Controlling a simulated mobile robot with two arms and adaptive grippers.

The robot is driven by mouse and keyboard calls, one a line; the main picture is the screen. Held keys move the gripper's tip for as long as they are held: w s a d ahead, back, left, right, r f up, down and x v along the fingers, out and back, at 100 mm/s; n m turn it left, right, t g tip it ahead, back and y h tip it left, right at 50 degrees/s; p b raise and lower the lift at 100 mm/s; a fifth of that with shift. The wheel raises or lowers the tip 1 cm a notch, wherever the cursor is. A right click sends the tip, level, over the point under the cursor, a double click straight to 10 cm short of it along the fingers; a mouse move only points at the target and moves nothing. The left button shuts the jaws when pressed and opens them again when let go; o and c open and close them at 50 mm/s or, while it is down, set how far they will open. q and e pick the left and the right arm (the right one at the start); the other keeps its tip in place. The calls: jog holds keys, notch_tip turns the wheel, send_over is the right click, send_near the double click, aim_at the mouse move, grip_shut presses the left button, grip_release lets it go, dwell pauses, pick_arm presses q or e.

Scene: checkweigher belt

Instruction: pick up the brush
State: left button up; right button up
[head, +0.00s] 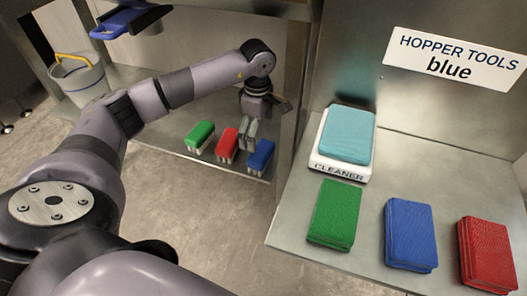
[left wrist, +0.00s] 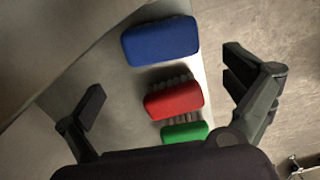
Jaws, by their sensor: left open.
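A green brush (head: 200,136), a red brush (head: 227,143) and a blue brush (head: 261,155) sit in a row on the lower metal shelf, bristles down. In the left wrist view the blue brush (left wrist: 160,41), red brush (left wrist: 174,98) and green brush (left wrist: 185,132) show from above. My left gripper (head: 258,124) hangs over the row, near the red and blue brushes. In the left wrist view its fingers (left wrist: 165,82) are spread wide with nothing gripped between them. Contact with any brush does not show. My right gripper is not in view.
A sign (head: 455,58) reads "HOPPER TOOLS blue". The right-hand metal counter (head: 290,222) holds a white "CLEANER" tray (head: 340,169) with a teal pad (head: 347,135), plus green (head: 334,214), blue (head: 410,233) and red (head: 486,253) pads. A bucket (head: 78,82) stands far left.

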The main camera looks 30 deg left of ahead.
aim_at(258, 150)
pick_arm(q)
jog(key=f, duration=0.4)
jog(key=shift+s+f, duration=0.1)
jog(key=shift+s, duration=0.1)
notch_tip(258, 150, down, 6)
jog(key=shift+r+b, duration=0.1)
jog(key=shift+b, duration=0.55)
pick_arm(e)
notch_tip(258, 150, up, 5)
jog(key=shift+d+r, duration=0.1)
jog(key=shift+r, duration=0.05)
pick_arm(q)
jog(key=shift+c, duration=0.5)
jog(key=c, duration=0.8)
jog(key=shift+w+r, duration=0.1)
jog(key=shift+c, duration=0.3)
jog(key=shift+a+r, duration=0.1)
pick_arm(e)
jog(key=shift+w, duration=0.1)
